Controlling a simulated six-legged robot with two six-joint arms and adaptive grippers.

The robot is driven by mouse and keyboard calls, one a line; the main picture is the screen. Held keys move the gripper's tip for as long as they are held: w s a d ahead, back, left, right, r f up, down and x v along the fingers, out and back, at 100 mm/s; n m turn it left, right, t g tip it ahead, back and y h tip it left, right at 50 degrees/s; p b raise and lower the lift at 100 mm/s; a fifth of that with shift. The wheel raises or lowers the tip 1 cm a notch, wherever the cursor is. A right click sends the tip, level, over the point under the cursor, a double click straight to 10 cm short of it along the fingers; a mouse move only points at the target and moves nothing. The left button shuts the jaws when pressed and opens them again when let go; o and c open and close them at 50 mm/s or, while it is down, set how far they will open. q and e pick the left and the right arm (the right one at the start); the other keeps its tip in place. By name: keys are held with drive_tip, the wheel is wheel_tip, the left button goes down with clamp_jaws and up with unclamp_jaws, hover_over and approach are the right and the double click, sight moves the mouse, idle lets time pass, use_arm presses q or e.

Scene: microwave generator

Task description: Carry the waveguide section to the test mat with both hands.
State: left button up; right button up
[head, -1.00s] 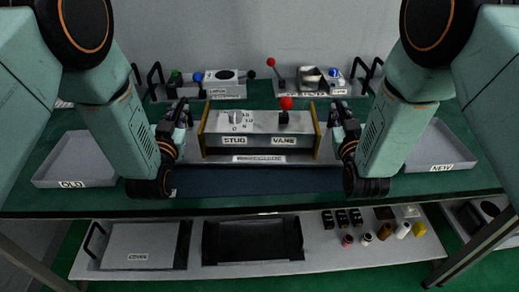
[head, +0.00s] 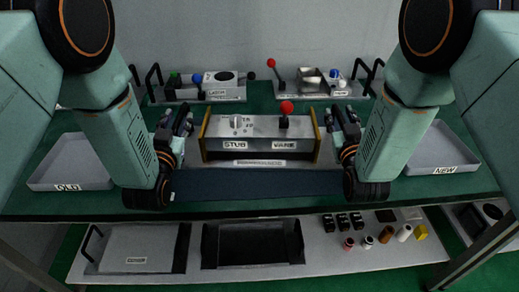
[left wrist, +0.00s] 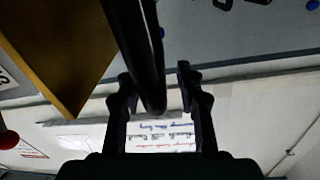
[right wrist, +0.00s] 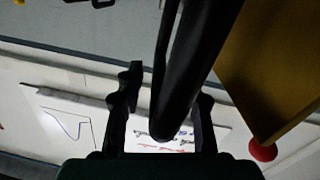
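The waveguide section (head: 262,146) is a grey box with gold end plates, STUB and VANE labels and a red-knobbed lever. It appears upright on the bench, just behind the dark blue test mat (head: 255,184). My left gripper (head: 184,122) is at its left end and my right gripper (head: 341,124) at its right end. In each wrist view a dark bar, likely a handle, runs between spread fingers, beside a gold plate (left wrist: 62,50) (right wrist: 275,70). The left bar shows gaps to the fingers. The right bar lies close to one finger; contact is unclear.
Trays labelled OLD (head: 70,178) and NEW (head: 440,155) flank my arms. Two handled units, left (head: 222,92) and right (head: 311,84), stand behind. A lower shelf (head: 300,272) holds a cover plate, a dark open tray and small parts. Green bench top (head: 262,107) shows behind the section.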

drive_tip(key=shift+s+r, duration=0.15)
drive_tip(key=shift+s, duration=0.2)
use_arm(q)
drive_tip(key=s, duration=1.1)
use_arm(e)
drive_tip(key=s, duration=1.1)
drive_tip(key=shift+s, duration=0.15)
use_arm(q)
drive_tip(key=shift+r, duration=0.1)
use_arm(e)
drive_tip(key=shift+a, duration=0.15)
use_arm(q)
drive_tip(key=shift+s, duration=0.1)
use_arm(e)
drive_tip(key=shift+s, duration=0.15)
